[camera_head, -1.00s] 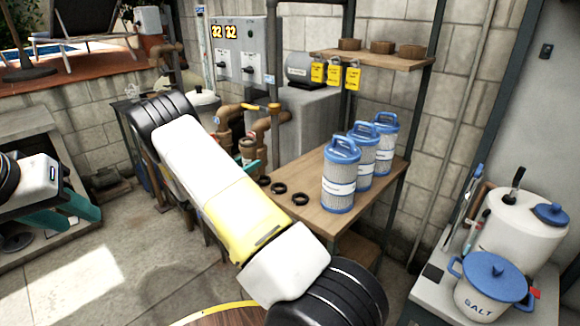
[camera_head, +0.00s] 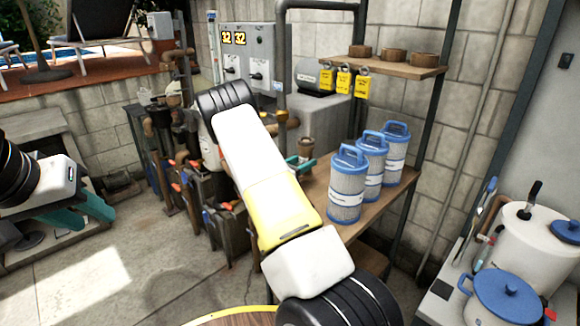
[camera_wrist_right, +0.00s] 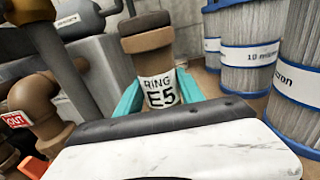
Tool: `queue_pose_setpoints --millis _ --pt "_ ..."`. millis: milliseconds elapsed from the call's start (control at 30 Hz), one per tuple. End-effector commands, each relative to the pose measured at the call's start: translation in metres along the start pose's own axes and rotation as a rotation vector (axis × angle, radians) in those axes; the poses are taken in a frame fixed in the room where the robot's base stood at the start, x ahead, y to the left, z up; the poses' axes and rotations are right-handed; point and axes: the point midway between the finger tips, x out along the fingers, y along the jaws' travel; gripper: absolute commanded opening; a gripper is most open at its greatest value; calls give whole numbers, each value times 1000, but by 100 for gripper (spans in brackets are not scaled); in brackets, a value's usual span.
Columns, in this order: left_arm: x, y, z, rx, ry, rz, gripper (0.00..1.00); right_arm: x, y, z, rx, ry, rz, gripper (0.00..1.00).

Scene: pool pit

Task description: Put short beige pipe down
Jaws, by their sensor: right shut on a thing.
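The short beige pipe (camera_wrist_right: 158,75) is brownish, with a dark top rim and a white label reading "RING E5". It stands roughly upright between the teal fingers of my right gripper (camera_wrist_right: 160,92), which is shut on it. In the head view the pipe (camera_head: 305,148) shows beyond my right forearm, left of the blue-capped filters. Its lower end is hidden, so I cannot tell whether it touches the wooden table (camera_head: 372,222). My left gripper (camera_head: 68,212) is at the far left, its teal fingers apart and empty.
Several blue-and-white filter cartridges (camera_head: 347,185) stand on the table to the right of the pipe. A shelf (camera_head: 400,66) with yellow tags hangs above. Brown plumbing (camera_wrist_right: 35,105) lies left of the pipe. A salt pot (camera_head: 498,300) stands far right.

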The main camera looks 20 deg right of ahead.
Motion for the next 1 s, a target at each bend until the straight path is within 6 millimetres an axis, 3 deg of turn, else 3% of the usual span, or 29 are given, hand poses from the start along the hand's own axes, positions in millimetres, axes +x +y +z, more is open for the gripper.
queue_pose_setpoints --millis 367,633,1000 --pt "0 0 0 0 0 0 35 18 -19 -2 0 -1 -2 9" --pt "0 0 0 0 0 0 35 17 -17 -35 -1 -1 0 9" --pt "0 0 0 0 0 0 35 16 -16 -39 1 -2 1 9"
